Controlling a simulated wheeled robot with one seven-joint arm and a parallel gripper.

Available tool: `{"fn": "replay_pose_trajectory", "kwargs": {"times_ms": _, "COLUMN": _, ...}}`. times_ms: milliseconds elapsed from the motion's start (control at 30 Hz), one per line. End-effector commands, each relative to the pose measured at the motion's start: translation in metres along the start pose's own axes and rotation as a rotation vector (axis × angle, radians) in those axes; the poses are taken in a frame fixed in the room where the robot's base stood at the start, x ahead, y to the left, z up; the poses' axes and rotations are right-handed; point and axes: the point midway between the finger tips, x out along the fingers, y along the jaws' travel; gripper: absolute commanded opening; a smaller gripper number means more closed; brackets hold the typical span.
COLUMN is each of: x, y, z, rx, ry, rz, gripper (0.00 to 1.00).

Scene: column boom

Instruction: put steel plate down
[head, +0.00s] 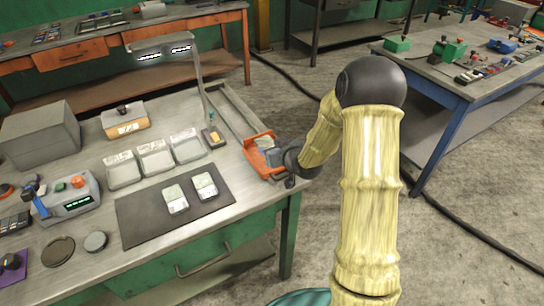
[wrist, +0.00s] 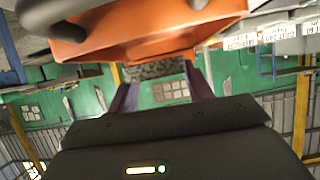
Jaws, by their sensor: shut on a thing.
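My gripper (head: 273,158) is at the right end of the workbench (head: 228,178), at the orange tray (head: 259,141). In the wrist view the tray (wrist: 150,42) fills the top, close to my two dark fingers (wrist: 158,95). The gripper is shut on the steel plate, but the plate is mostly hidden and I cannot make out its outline. Two small pale pieces with printed faces, one (head: 175,198) and the other (head: 204,186), lie on a dark mat (head: 143,220).
Three pale trays (head: 156,158) stand in a row behind the mat. A lamp post (head: 200,85) rises behind them. A grey box (head: 40,135) and a device with buttons (head: 66,198) stand at left. The mat's left part is bare.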

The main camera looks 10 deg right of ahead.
Motion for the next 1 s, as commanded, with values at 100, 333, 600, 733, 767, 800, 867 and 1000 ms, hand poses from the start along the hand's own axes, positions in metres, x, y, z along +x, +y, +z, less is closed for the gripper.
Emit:
{"fn": "replay_pose_trajectory", "kwargs": {"times_ms": 100, "x": 0.000, "y": 0.001, "z": -0.002, "rx": -0.001, "ry": 0.005, "rz": 0.002, "gripper": 0.07}}
{"fn": "replay_pose_trajectory", "kwargs": {"times_ms": 333, "x": 0.000, "y": 0.006, "z": 0.003, "rx": 0.003, "ry": 0.003, "rz": 0.008, "gripper": 0.07}}
{"fn": "replay_pose_trajectory", "kwargs": {"times_ms": 600, "x": 0.014, "y": 0.003, "z": 0.030, "rx": 0.002, "ry": 0.003, "rz": 0.003, "gripper": 0.07}}
{"fn": "replay_pose_trajectory", "kwargs": {"times_ms": 733, "x": 0.016, "y": 0.002, "z": 0.032, "rx": 0.000, "ry": 0.005, "rz": 0.003, "gripper": 0.07}}
{"fn": "replay_pose_trajectory", "kwargs": {"times_ms": 767, "x": 0.016, "y": 0.002, "z": 0.032, "rx": 0.000, "ry": 0.005, "rz": 0.003, "gripper": 0.07}}
{"fn": "replay_pose_trajectory", "kwargs": {"times_ms": 800, "x": 0.016, "y": 0.002, "z": 0.032, "rx": 0.000, "ry": 0.005, "rz": 0.002, "gripper": 0.07}}
{"fn": "replay_pose_trajectory", "kwargs": {"times_ms": 867, "x": 0.016, "y": 0.002, "z": 0.032, "rx": 0.000, "ry": 0.005, "rz": 0.002, "gripper": 0.07}}
{"fn": "replay_pose_trajectory", "kwargs": {"times_ms": 1000, "x": 0.017, "y": 0.002, "z": 0.035, "rx": 0.000, "ry": 0.005, "rz": 0.002, "gripper": 0.07}}
